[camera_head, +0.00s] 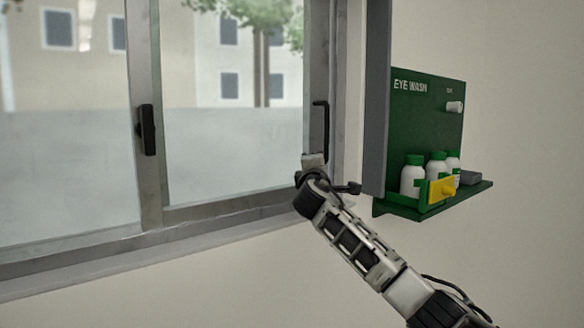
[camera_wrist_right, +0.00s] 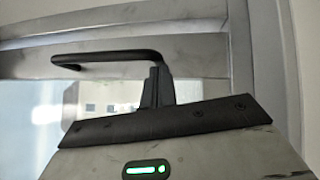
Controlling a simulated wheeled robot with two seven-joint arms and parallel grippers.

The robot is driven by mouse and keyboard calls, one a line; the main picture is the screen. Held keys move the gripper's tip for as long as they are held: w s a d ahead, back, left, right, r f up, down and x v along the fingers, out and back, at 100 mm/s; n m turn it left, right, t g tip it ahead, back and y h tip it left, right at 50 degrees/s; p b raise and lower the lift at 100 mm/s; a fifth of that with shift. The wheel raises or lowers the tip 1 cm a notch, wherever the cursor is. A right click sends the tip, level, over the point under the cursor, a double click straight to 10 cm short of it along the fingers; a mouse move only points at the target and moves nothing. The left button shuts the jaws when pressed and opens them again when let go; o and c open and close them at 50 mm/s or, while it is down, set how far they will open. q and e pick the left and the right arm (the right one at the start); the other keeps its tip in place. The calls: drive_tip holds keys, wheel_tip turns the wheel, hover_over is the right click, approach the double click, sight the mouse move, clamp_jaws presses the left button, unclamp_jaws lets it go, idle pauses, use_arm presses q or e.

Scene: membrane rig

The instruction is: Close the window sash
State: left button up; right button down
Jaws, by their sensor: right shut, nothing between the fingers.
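The grey-framed window fills the left and middle of the head view, with the sash (camera_head: 155,185) showing an upright metal stile and a black latch (camera_head: 147,130). A black bar handle (camera_head: 321,125) stands upright near the right side of the frame; it also shows in the wrist view (camera_wrist_right: 110,58). My right gripper (camera_head: 313,162) is at the lower end of this handle. In the wrist view its dark fingers (camera_wrist_right: 157,86) are shut and empty, close beside the handle's end; I cannot tell whether they touch it. My left gripper is out of view.
A green eye wash station (camera_head: 425,125) is on the wall right of the window, close to my right arm. Its shelf (camera_head: 405,209) holds white bottles (camera_head: 412,178) and a yellow piece (camera_head: 441,189). The wall below the window is clear.

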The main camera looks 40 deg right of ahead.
sight(327, 161)
drive_tip(key=d, duration=0.3)
drive_tip(key=shift+s+r, duration=0.1)
drive_tip(key=shift+r, duration=0.05)
drive_tip(key=shift+d, duration=0.15)
drive_tip(key=s+a+f, duration=0.1)
drive_tip(key=s+a, duration=0.2)
drive_tip(key=a, duration=0.2)
drive_tip(key=s+a+f+b, duration=0.1)
drive_tip(key=s+a, duration=0.3)
drive_tip(key=a, duration=0.2)
drive_tip(key=shift+a+f, duration=0.2)
drive_tip(key=shift+a, duration=0.1)
drive_tip(key=shift+w, duration=0.1)
